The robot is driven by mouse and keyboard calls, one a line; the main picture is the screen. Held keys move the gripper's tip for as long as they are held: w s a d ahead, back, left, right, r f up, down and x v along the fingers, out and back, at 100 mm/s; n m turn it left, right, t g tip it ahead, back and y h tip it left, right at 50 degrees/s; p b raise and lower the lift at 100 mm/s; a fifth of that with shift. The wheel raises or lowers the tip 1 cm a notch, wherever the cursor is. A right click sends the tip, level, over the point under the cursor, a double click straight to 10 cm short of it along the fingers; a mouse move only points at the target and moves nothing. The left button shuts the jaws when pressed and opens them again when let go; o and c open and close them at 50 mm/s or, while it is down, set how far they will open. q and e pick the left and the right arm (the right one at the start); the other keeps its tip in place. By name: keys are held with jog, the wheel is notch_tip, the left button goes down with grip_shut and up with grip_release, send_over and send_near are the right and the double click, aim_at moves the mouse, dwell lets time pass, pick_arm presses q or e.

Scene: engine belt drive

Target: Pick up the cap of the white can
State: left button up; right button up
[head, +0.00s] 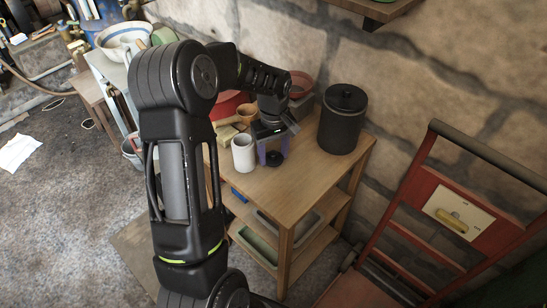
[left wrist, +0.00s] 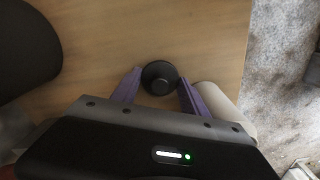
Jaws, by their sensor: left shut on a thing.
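The white can (head: 243,155) stands upright on the wooden table, and part of it shows pale beside the right finger in the left wrist view (left wrist: 226,106). The cap (head: 274,158) is small, round and black, just right of the can and apart from it. My left gripper (head: 272,153) points down with its purple fingers on either side of the cap. In the left wrist view the cap (left wrist: 160,77) sits between the fingertips, and the gripper is shut on it. I cannot tell whether the cap touches the tabletop. My right gripper is not in view.
A black lidded canister (head: 343,120) stands at the table's back right. Terracotta and red pots (head: 247,111) and small blocks crowd behind the can. The wooden table (head: 300,180) is bare at the front right. A red hand truck (head: 435,215) stands to the right.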

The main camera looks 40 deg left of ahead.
aim_at(273, 153)
pick_arm(q)
jog(key=c, duration=0.4)
jog(key=shift+r, duration=0.15)
notch_tip(273, 153, up, 18)
jog(key=shift+f, duration=0.15)
dwell(0.4)
jog(key=shift+p, duration=0.3)
dwell(0.3)
